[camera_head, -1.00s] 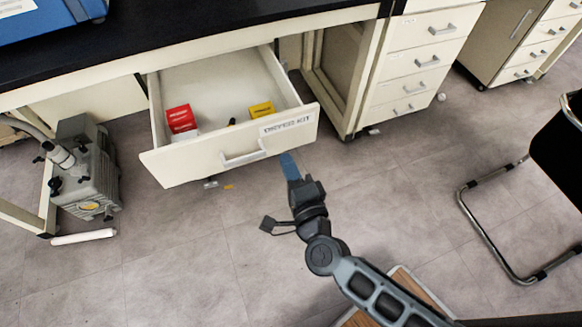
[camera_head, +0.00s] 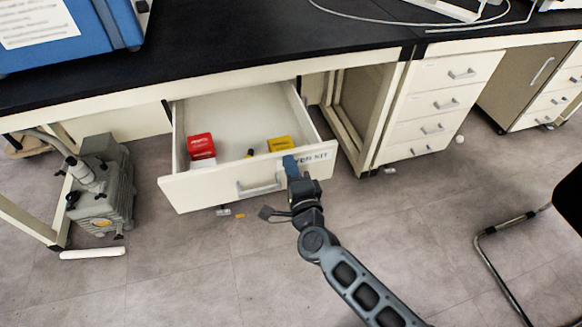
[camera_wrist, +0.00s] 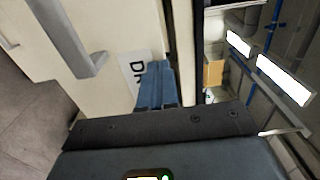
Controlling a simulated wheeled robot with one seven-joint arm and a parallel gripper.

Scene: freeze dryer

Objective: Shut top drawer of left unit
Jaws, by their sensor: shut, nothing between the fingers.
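The top drawer (camera_head: 213,190) of the left unit is pulled out under the black bench top. Its cream front has a grey bar handle (camera_head: 258,188) and a printed label (camera_head: 318,157), partly hidden by my gripper. My gripper (camera_head: 290,163) has blue fingers that are shut and empty. It is in front of the drawer front, right of the handle, over the label. In the wrist view the blue fingers (camera_wrist: 155,85) point at the drawer front beside the label, with the handle (camera_wrist: 75,45) to the left. I cannot tell whether they touch.
Red boxes (camera_head: 201,147) and a yellow box (camera_head: 279,143) lie in the drawer. A grey pump (camera_head: 103,190) stands on the floor at left. A closed drawer cabinet (camera_head: 440,100) is at right, and a black chair (camera_head: 568,190) at the right edge.

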